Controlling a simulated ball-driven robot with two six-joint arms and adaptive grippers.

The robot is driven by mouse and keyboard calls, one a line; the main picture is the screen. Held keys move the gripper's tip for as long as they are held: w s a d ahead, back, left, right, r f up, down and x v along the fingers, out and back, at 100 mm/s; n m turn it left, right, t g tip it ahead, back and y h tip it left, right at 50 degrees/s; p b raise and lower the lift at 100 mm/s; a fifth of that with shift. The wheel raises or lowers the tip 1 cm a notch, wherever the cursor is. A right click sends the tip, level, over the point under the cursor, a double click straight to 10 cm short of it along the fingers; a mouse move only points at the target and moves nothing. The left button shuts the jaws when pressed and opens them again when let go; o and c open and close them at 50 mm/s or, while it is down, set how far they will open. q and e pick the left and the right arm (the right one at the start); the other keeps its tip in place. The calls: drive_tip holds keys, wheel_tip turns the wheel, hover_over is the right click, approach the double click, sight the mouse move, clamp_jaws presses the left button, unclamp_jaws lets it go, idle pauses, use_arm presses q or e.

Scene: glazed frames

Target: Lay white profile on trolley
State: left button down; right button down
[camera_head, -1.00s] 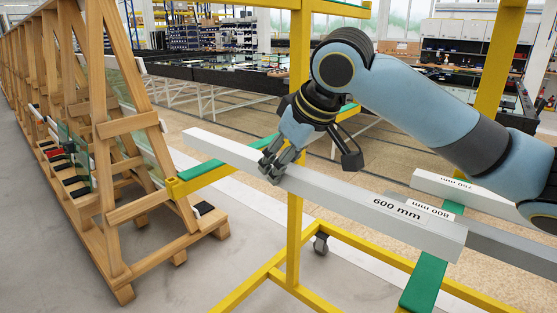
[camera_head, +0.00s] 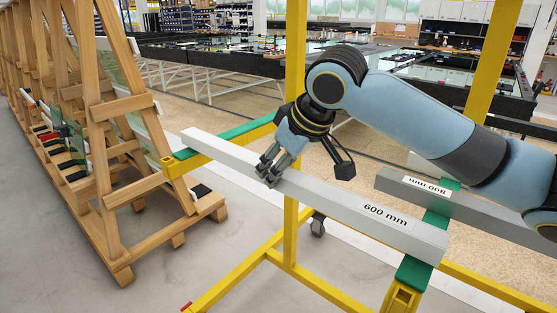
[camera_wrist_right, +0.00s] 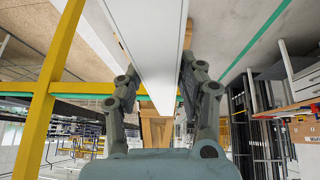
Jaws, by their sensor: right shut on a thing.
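The white profile (camera_head: 335,201), a long bar labelled "600 mm", spans the yellow trolley (camera_head: 291,235) from the left green-topped arm (camera_head: 246,130) to the right green-topped arm (camera_head: 415,272). I cannot tell whether it touches the green pads or hangs just above them. My right gripper (camera_head: 268,177) is shut on it, left of its middle, from above. In the right wrist view the profile (camera_wrist_right: 150,45) runs between the two fingers (camera_wrist_right: 160,82). My left gripper is out of view.
A grey profile (camera_head: 395,184) labelled "800 mm" lies behind on the right green-topped arm, with a gap to the white one. A wooden rack (camera_head: 110,150) holding glass stands close to the profile's left end. Black-topped tables (camera_head: 210,58) stand behind.

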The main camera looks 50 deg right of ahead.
drive_tip(key=shift+f, duration=0.6)
idle(0.3)
drive_tip(key=c, duration=0.7)
unclamp_jaws()
drive_tip(key=v, duration=0.7)
drive_tip(key=shift+r, duration=0.1)
drive_tip(key=shift+s+r, duration=0.15)
drive_tip(key=shift+r, duration=0.3)
wheel_tip(320, 180, up, 5)
drive_tip(key=p, duration=0.5)
drive_tip(key=shift+r, duration=0.15)
